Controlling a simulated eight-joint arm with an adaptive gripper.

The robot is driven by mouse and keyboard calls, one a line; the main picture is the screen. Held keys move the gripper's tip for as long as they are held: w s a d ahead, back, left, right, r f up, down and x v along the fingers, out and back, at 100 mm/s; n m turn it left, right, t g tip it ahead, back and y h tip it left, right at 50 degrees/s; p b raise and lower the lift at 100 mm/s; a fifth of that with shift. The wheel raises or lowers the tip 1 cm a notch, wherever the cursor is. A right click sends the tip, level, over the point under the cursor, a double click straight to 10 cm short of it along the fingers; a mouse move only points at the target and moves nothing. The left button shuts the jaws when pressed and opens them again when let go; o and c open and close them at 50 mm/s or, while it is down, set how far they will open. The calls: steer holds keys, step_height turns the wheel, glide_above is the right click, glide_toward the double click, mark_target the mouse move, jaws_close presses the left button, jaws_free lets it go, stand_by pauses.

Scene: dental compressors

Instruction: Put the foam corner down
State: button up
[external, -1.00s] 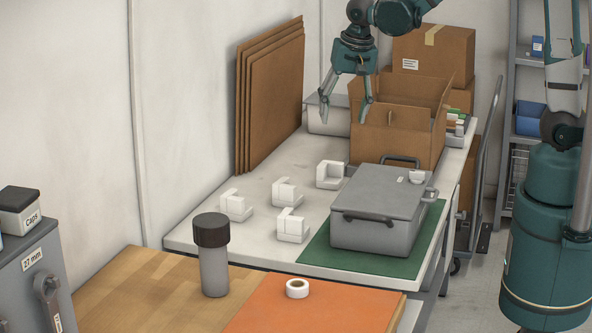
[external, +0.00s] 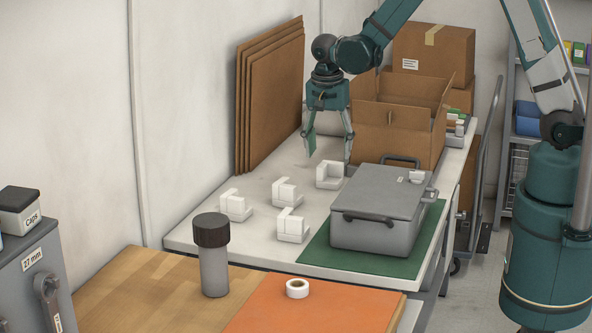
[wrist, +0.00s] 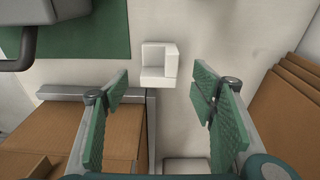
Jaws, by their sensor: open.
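White foam corners stand on the pale table: one at the back (external: 331,176), one in the middle (external: 287,192), one at left (external: 236,206) and one in front (external: 292,226). My gripper (external: 329,161) is open and empty, just above and behind the back foam corner. In the wrist view that foam corner (wrist: 158,66) lies ahead of the spread fingers (wrist: 160,85), apart from them. A small white piece (external: 417,177) sits at the back right corner of the grey case (external: 378,210); I cannot tell fully what it is.
The grey case stands on a green mat (external: 425,240). An open cardboard box (external: 395,130) stands close to the right of my gripper. Cardboard sheets (external: 270,95) lean on the wall at left. A dark-capped cylinder (external: 214,265) and a tape roll (external: 297,288) are in front.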

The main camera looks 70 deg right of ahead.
mark_target(330, 178)
steer(key=shift+d+f, duration=0.1)
steer(key=shift+f, duration=0.15)
steer(key=shift+d+f, duration=0.1)
steer(key=shift+f, duration=1.1)
steer(key=shift+f, duration=0.1)
steer(key=shift+s+d+f+b, duration=0.15)
steer(key=shift+f+b, duration=0.1)
steer(key=shift+f, duration=1)
steer(key=shift+w+d+f+b, duration=0.1)
steer(key=shift+f+b, duration=0.1)
steer(key=shift+f, duration=1.05)
steer(key=shift+c, duration=0.3)
steer(key=c, duration=0.8)
